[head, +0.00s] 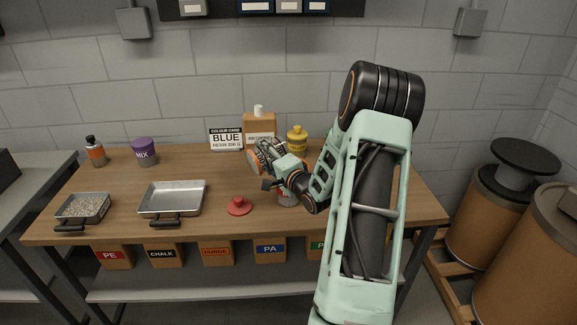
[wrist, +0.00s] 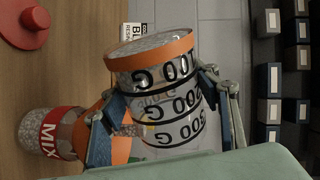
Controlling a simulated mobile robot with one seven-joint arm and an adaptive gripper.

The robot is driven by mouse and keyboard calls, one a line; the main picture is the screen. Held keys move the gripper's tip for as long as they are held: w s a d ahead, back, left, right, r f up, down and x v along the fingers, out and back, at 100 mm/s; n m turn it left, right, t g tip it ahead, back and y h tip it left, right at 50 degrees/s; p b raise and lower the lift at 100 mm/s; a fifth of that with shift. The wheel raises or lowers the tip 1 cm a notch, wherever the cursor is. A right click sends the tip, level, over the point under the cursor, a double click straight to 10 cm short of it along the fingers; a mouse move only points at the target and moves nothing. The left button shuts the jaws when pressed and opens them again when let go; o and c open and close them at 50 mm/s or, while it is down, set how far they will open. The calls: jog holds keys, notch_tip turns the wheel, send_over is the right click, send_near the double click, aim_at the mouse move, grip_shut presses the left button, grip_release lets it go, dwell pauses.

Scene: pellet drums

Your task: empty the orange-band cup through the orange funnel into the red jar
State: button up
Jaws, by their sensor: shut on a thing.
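The clear cup (wrist: 160,102) has an orange band and gram marks. My gripper (wrist: 158,112) is shut around its side, with one finger on each side. Whitish contents show at the cup's banded end. The cup is tilted in the head view (head: 264,156), raised above the table. The orange funnel (wrist: 120,147) shows partly behind a finger, at the mouth of the red jar (wrist: 45,136). The jar has a red MIX label and pale pellets inside. In the head view my wrist mostly hides the jar (head: 287,199). I cannot tell whether pellets are flowing.
A red lid (head: 239,207) lies left of the jar. An empty metal tray (head: 172,198) and a pellet-filled tray (head: 83,206) are farther left. A yellow container (head: 297,139) and the BLUE sign (head: 226,138) stand behind the cup. The front left tabletop has free room.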

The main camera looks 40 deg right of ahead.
jog(key=shift+d+r+m+y+p, duration=0.35)
jog(key=shift+r+m+p, duration=0.25)
jog(key=shift+m, duration=0.2)
dwell(0.7)
jog(key=shift+d+f+m, duration=0.2)
jog(key=shift+d+m, duration=0.05)
jog(key=shift+m, duration=0.35)
dwell(0.4)
